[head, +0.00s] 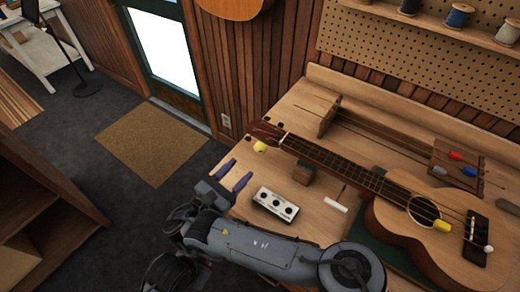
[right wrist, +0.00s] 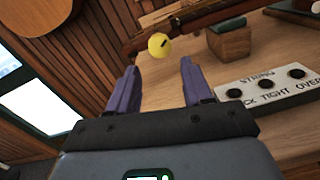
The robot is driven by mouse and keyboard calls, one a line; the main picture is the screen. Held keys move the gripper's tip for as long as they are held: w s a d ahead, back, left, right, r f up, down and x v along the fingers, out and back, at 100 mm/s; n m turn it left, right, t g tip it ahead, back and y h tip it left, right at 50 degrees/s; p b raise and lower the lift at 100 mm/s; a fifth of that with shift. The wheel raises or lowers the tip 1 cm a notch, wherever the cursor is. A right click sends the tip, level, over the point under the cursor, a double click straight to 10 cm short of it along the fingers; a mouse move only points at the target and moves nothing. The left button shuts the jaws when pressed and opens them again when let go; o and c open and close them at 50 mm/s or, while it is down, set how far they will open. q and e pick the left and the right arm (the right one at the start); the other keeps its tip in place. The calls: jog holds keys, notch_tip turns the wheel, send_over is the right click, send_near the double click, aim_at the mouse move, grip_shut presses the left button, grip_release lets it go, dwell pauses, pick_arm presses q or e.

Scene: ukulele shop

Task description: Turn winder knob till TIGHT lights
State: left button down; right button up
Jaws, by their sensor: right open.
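The yellow winder knob (head: 260,147) is at the headstock end of the ukulele (head: 400,205). The knob also shows in the right wrist view (right wrist: 159,45), beyond the fingertips and roughly centred between them. My right gripper (head: 240,170) has its two purple fingers apart and empty, short of the knob and not touching it; its fingers also show in the right wrist view (right wrist: 158,66). My left gripper is out of view.
A dark-topped wooden block (head: 304,174) supports the neck. A white cylinder (head: 335,205) lies beside the indicator box. Behind the ukulele stands a wooden frame (head: 328,115) with strung lines and coloured pieces. Open floor lies left of the bench.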

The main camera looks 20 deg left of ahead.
aim_at(258, 151)
jog(key=p+x, duration=0.1)
jog(key=x, duration=0.1)
jog(key=shift+w+r+p, duration=0.3)
jog(key=shift+w+p, duration=0.05)
jog(key=x, duration=0.5)
jog(key=shift+d+f, duration=0.1)
jog(key=shift+f, duration=0.2)
jog(key=shift+w+d, duration=0.15)
jog(key=shift+w, duration=0.55)
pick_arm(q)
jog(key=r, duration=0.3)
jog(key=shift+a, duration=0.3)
pick_arm(e)
jog(key=c, duration=0.8)
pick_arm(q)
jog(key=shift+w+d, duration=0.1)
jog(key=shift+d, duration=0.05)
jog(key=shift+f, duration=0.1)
